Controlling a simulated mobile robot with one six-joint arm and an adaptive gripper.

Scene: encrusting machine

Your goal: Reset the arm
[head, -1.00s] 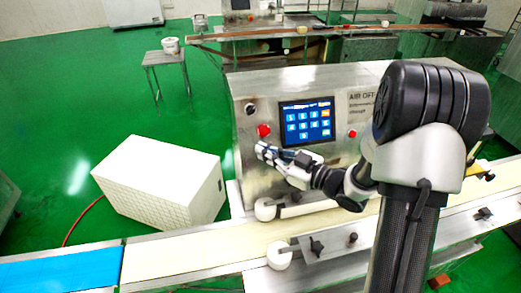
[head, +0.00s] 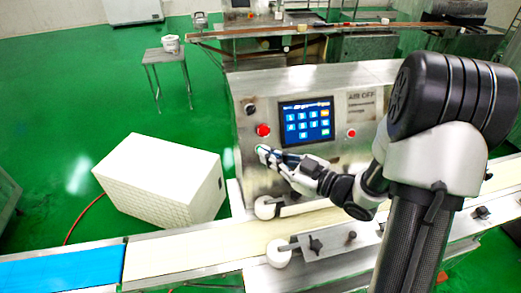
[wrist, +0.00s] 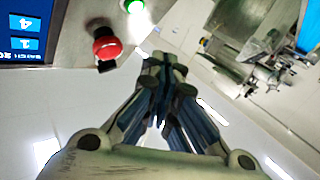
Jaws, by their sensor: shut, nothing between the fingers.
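My gripper (head: 264,153) is shut and empty, held in front of the steel machine's front panel, just below the red button (head: 263,130) at left. In the wrist view my gripper (wrist: 163,60) has its fingertips together with nothing between them. That view also shows the red button (wrist: 106,45) and a lit green button (wrist: 133,6) beyond and left of the fingertips. I cannot tell whether the fingers touch the panel. The blue touchscreen (head: 307,120) shows numbered tiles. My arm reaches in from the right.
A conveyor belt (head: 190,246) runs below the panel, with white rollers (head: 279,253) beside it. A white box (head: 160,182) stands on the green floor at left. A second red button (head: 351,133) is right of the screen. A small table (head: 165,57) stands behind.

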